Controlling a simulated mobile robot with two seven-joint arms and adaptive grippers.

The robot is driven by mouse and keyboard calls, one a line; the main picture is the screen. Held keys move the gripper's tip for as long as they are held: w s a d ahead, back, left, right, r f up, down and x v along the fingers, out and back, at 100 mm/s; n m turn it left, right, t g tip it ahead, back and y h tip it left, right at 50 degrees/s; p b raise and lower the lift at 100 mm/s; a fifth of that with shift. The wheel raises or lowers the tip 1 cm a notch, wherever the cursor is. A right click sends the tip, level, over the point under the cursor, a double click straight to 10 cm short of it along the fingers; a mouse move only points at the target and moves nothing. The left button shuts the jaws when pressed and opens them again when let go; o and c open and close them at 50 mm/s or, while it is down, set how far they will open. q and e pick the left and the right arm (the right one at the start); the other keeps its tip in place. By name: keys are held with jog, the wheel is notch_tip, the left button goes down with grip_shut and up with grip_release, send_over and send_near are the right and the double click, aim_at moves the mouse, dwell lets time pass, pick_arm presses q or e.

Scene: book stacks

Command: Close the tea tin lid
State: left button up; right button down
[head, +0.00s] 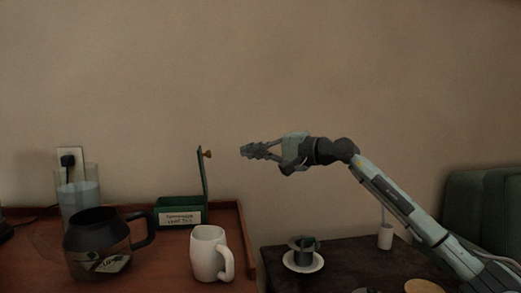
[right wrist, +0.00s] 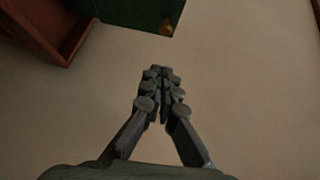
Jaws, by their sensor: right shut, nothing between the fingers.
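The green tea tin (head: 180,212) with a white label stands on the wooden tray-like counter in the head view. Its green lid (head: 202,175) stands upright, hinged at the tin's right side, with a small orange-brown knob (head: 208,154) facing right. In the right wrist view the green lid (right wrist: 130,12) and its knob (right wrist: 166,27) show at the top. My right gripper (head: 244,151) is shut and empty, in the air to the right of the knob at about its height, apart from it. It also shows in the right wrist view (right wrist: 158,72). My left gripper is not in view.
A coffee pot (head: 97,245) and a white mug (head: 207,254) stand in front of the tin. A clear container (head: 80,198) is behind the pot. A cup on a saucer (head: 303,262) sits on the dark table at right. The air around the lid is clear.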

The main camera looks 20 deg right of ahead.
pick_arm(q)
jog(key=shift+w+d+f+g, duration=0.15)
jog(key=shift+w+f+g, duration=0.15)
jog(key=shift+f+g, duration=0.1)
pick_arm(e)
jog(key=w+a, duration=0.4)
jog(key=a, duration=0.2)
jog(key=shift+f, duration=0.4)
pick_arm(q)
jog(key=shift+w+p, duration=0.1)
jog(key=shift+p, duration=0.2)
pick_arm(e)
jog(key=shift+w+a+r, duration=0.1)
jog(key=shift+a, duration=0.05)
